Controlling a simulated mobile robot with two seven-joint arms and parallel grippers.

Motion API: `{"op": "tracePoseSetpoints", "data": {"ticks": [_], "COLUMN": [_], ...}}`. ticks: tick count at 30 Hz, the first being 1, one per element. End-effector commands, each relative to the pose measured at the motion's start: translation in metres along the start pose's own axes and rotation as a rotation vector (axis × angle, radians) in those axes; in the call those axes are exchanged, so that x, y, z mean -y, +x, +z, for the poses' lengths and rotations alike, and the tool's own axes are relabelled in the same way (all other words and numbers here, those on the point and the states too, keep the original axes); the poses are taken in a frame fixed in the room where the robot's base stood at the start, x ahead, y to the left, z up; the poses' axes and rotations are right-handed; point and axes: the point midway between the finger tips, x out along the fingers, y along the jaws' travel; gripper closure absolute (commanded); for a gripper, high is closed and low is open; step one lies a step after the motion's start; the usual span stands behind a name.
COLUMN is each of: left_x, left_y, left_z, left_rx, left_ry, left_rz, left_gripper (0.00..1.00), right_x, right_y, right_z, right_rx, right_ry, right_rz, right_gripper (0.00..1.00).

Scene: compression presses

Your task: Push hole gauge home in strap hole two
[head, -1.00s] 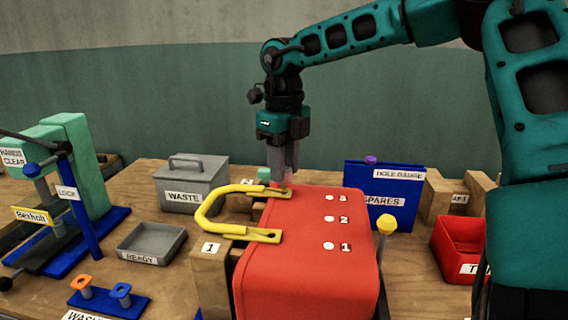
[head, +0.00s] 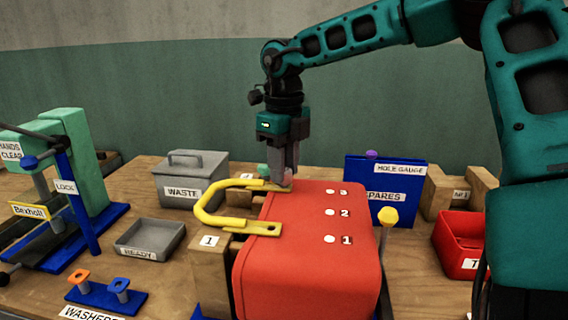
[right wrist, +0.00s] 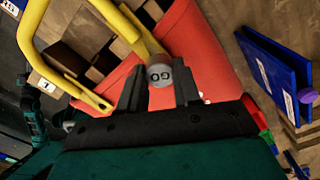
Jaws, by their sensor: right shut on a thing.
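The yellow U-shaped strap (head: 205,208) lies with its two flat ends over the red press block (head: 305,255). The near end (head: 262,229) shows an open hole. My right gripper (head: 282,182) points down at the strap's far end. In the right wrist view it (right wrist: 160,88) is shut on a grey round gauge (right wrist: 160,75) marked "GO". The gauge's lower part and the far hole are hidden, so I cannot tell how deep it sits. My left gripper is not in view.
A blue rack (head: 383,190) labelled HOLE GAUGE and SPARES stands right of the red block. A yellow-topped post (head: 388,217) rises near the block's right edge. A grey waste bin (head: 188,183) and a ready tray (head: 150,238) stand left. A red bin (head: 458,243) is at right.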

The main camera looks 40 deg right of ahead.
Motion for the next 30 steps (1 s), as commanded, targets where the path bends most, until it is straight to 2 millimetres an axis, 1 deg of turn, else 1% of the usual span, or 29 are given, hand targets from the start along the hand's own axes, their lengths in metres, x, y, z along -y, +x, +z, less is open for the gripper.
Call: {"op": "tracePoseSetpoints", "data": {"ticks": [14,15,24,30], "left_x": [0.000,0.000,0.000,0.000], "left_y": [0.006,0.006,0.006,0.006], "left_z": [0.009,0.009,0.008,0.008], "left_rx": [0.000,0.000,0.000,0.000], "left_ry": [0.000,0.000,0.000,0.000], "left_rz": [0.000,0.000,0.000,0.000], "left_gripper": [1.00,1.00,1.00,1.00], "right_x": [0.000,0.000,0.000,0.000], "right_y": [0.013,0.012,0.012,0.012], "right_z": [0.000,0.000,0.000,0.000], "right_rx": [-0.001,0.000,0.000,-0.001], "right_ry": [-0.001,-0.001,0.000,0.000], "right_rz": [0.000,0.000,0.000,0.000], "right_gripper": [1.00,0.66,0.38,0.38]}}
